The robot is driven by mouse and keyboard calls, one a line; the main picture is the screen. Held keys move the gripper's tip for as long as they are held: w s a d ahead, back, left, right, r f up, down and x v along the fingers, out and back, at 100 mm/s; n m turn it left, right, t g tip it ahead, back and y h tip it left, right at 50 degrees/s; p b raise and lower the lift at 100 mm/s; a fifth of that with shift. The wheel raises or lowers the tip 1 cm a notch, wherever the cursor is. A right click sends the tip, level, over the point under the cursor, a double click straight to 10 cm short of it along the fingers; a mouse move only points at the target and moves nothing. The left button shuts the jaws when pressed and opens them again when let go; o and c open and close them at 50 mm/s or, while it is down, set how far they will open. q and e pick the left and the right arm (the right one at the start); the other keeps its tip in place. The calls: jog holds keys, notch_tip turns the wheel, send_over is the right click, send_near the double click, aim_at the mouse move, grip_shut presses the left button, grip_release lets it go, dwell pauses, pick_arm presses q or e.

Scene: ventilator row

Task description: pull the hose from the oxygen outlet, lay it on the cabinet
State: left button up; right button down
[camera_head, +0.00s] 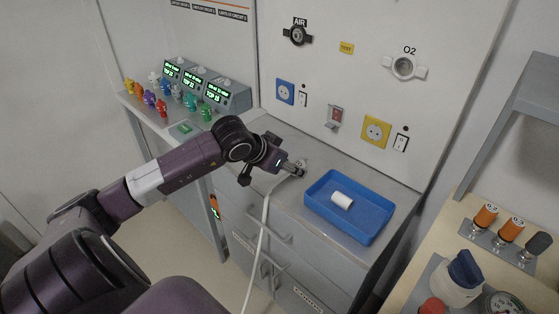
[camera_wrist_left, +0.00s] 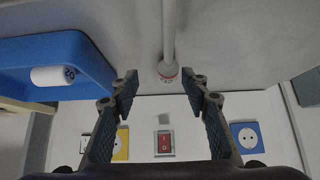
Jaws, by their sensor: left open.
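The white hose (camera_head: 263,230) runs up the cabinet front and onto the grey cabinet top (camera_head: 335,160). Its end lies by my left gripper (camera_head: 297,168). In the left wrist view the hose (camera_wrist_left: 168,35) ends in a fitting with a red ring (camera_wrist_left: 168,72), lying on the top just beyond the spread fingertips of my left gripper (camera_wrist_left: 160,88). The fingers are open and hold nothing. The oxygen outlet (camera_head: 404,67), marked O2, is on the wall with no hose in it. My right gripper is not in view.
Several coloured connectors and grey monitors (camera_head: 198,86) stand at the left. Wall sockets and a red switch (camera_head: 335,117) are behind.

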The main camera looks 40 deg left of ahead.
pick_arm(q)
jog(key=s+r+p, duration=0.1)
jog(key=s+r, duration=0.1)
jog(key=r, duration=0.5)
jog(key=s+r+p, duration=0.2)
jog(key=s+r, duration=0.1)
jog(key=r, duration=0.4)
jog(key=shift+s+a, duration=0.2)
jog(key=shift+s, duration=0.15)
dwell(0.6)
